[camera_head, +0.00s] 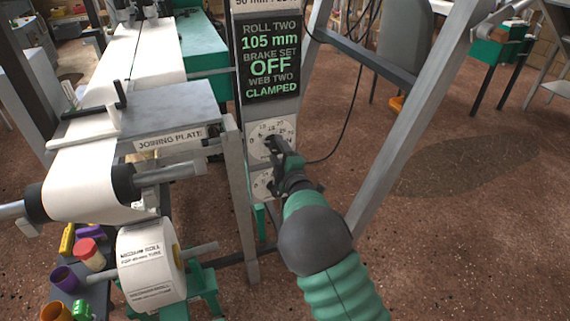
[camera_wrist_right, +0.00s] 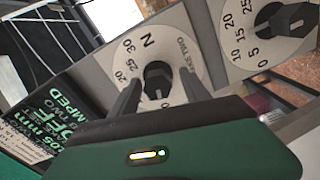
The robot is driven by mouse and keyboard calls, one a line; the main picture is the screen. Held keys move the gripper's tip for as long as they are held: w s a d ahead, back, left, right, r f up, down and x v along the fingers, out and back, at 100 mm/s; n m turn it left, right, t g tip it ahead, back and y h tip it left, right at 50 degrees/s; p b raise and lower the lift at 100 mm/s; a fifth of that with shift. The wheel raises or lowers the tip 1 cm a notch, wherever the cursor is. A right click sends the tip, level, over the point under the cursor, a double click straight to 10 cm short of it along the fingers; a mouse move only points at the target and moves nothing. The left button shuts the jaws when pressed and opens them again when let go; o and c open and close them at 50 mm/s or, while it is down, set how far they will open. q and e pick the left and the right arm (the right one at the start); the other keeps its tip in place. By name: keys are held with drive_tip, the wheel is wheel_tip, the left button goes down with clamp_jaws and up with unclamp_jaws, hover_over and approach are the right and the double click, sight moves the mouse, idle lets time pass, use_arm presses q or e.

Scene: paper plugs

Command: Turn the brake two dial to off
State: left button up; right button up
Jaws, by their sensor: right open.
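The brake two dial (camera_head: 258,146) is a round white face with a dark knob, on the grey panel below the display. In the wrist view, its black knob (camera_wrist_right: 157,80) sits between my right gripper's fingers, and part of a "TWO" label shows on its edge. My right gripper (camera_head: 277,147) is open, with one finger on each side of the knob (camera_wrist_right: 160,77); I cannot tell if they touch it. The display (camera_head: 271,57) reads "BRAKE SET OFF", "105 mm" and "WEB TWO CLAMPED". The knob's exact pointing is unclear. My left gripper is out of view.
A second dial (camera_head: 261,187) is just below, partly hidden by my gripper; it also shows in the wrist view (camera_wrist_right: 268,40). A slanted grey post (camera_head: 408,115) stands right of my arm. The joining plate (camera_head: 170,102) and a paper roll (camera_head: 147,268) are at left.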

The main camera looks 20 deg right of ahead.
drive_tip(key=s+p, duration=0.3)
drive_tip(key=s, duration=1.2)
drive_tip(key=shift+s+d, duration=0.2)
drive_tip(key=shift+s, duration=0.2)
